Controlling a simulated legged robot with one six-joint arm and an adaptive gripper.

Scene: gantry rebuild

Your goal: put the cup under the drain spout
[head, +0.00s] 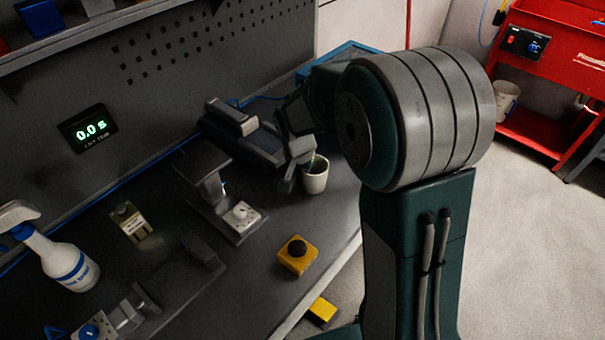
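A white cup (315,181) stands upright on the dark bench, near its front edge and beside my arm. My gripper (300,168) points down at the cup's left side. One finger shows outside the cup, and another part overlaps the rim. I cannot tell whether the fingers are closed on the cup wall. My large arm joint hides part of the arm behind the cup. I cannot surely tell the drain spout; a small stand with an overhanging head (205,165) is left of the cup, and a dark machine (240,130) is behind it.
A yellow box with a black button (297,254) stands in front of the cup.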

